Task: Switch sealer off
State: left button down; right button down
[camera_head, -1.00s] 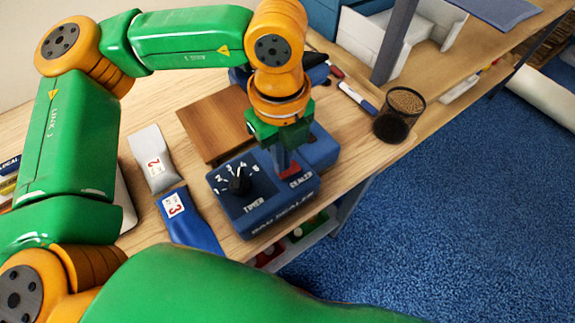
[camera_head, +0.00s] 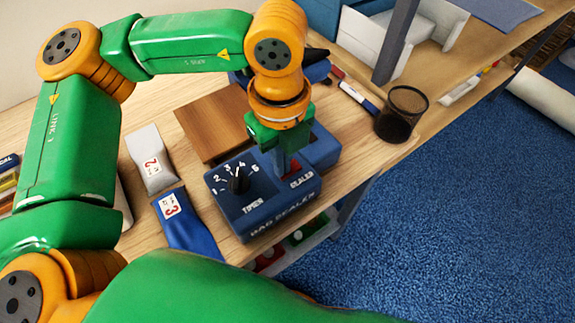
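The bag sealer (camera_head: 262,207) is a blue box at the table's front edge. Its top carries a black timer dial (camera_head: 239,181) with numbers around it, and a red switch (camera_head: 293,169) beside the word SEALER. My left gripper (camera_head: 283,166) points down at the switch from above. Its fingertips look like one narrow piece, shut with nothing between them. They are at or just above the switch; I cannot tell whether they touch, and they hide part of it. The switch's setting cannot be read. My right gripper is not in view.
A brown wooden block (camera_head: 213,122) is behind the sealer. A grey packet (camera_head: 150,160) and a blue packet (camera_head: 188,225) lie left of it. A black mesh cup (camera_head: 401,113) and markers (camera_head: 357,97) are at the right. A grey post (camera_head: 394,42) stands behind them.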

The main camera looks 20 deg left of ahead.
pick_arm(q)
notch_tip(320, 180, up, 7)
jog(key=p, duration=0.4)
dwell(0.4)
jog(key=shift+f, duration=0.1)
